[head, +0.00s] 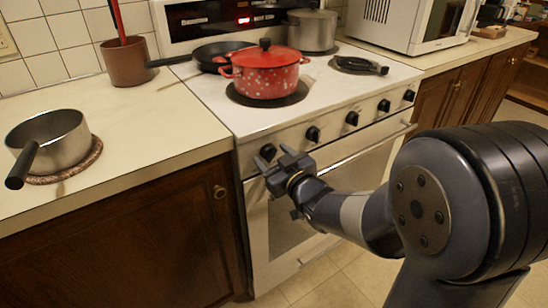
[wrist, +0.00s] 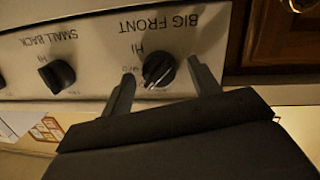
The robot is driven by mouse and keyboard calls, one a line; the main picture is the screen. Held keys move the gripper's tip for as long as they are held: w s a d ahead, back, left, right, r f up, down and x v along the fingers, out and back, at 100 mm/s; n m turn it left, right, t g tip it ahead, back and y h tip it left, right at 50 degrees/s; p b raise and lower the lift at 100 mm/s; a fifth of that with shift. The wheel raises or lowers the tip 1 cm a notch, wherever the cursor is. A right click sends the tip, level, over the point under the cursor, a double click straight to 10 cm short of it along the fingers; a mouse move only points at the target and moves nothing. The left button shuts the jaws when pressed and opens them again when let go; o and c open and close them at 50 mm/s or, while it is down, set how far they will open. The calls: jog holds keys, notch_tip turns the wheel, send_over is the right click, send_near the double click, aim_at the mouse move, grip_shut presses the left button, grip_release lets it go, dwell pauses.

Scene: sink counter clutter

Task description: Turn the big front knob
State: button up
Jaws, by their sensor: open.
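The big front knob (wrist: 158,68) is black and round with a grip bar and a pale mark. It sits under the upside-down label BIG FRONT on the stove's panel. In the head view the knob (head: 267,152) is the leftmost one, just beyond my gripper (head: 271,164). In the wrist view my gripper (wrist: 162,72) is open, with one finger on each side of the knob. Gaps show between the knob and both fingers. I cannot tell how deep the fingertips reach.
The small back knob (wrist: 57,76) is beside it. A red pot (head: 266,79), a black pan (head: 212,56) and a grey pot (head: 312,32) stand on the stove (head: 210,100). A saucepan (head: 62,142) is on the left counter. The oven handle (head: 370,148) runs below the knobs.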

jog(key=p+v, duration=0.1)
jog(key=v, duration=1)
jog(key=shift+w+f, duration=0.1)
jog(key=shift+w, duration=0.1)
jog(key=b+x, duration=0.1)
jog(key=x, duration=0.9)
jog(key=shift+w+a, duration=0.25)
jog(key=shift+w, duration=0.05)
jog(key=shift+s, duration=0.1)
